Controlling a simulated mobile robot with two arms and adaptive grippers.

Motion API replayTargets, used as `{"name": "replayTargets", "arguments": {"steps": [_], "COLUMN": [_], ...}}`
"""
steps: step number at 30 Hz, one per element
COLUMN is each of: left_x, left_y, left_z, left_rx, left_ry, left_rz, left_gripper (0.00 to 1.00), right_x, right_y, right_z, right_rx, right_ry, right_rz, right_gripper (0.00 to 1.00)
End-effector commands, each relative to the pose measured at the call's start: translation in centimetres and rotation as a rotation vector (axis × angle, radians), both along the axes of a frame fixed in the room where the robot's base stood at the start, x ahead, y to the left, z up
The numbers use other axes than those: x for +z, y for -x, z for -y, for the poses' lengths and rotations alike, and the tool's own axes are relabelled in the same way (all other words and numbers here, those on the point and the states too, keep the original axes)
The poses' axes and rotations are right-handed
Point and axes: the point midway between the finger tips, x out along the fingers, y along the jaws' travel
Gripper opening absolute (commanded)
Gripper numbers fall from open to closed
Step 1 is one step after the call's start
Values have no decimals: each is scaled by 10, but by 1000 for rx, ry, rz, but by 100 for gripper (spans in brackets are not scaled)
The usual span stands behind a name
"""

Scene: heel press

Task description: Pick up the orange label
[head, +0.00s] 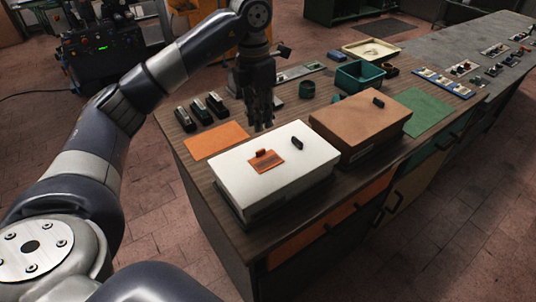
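A small orange label (267,163) with darker streaks lies on the lid of the white box (228,178). A small brown piece (261,153) stands at the label's far edge. My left gripper (262,126) points down above the counter, just behind the white box in the picture and apart from the label. Its dark fingers look close together, and I cannot tell whether they are open or shut. Nothing shows held in them. My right gripper is not in view.
A flat orange mat (216,141) lies left of the white box. A dark piece (297,143) sits on the same lid. A brown box (352,124) stands to the right. Staplers (201,111), a teal bin (358,76) and a green mat (425,112) are around.

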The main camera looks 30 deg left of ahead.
Motion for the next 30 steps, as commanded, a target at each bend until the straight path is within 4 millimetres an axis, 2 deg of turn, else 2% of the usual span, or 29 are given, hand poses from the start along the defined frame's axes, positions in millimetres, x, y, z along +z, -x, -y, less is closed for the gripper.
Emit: {"name": "replayTargets", "arguments": {"steps": [2, 5, 12, 17, 25, 30], "left_x": [3, -5, -39, -51, -77, -99], "left_y": [3, 5, 5, 5, 6, 6], "left_z": [-10, -14, -12, -11, -6, -6], "left_rx": [16, 22, 21, 20, 19, 19], "left_ry": [-30, -41, -39, -38, -37, -37], "left_rz": [-13, -22, -20, -17, -21, -20], "left_gripper": [17, 17, 17, 17, 17, 17], "right_x": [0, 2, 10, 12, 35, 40], "right_y": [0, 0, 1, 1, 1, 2], "right_z": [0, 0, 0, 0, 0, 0], "right_rx": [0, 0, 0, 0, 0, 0], "right_ry": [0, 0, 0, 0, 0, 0], "right_rz": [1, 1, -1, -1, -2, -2], "right_gripper": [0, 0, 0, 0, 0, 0]}}
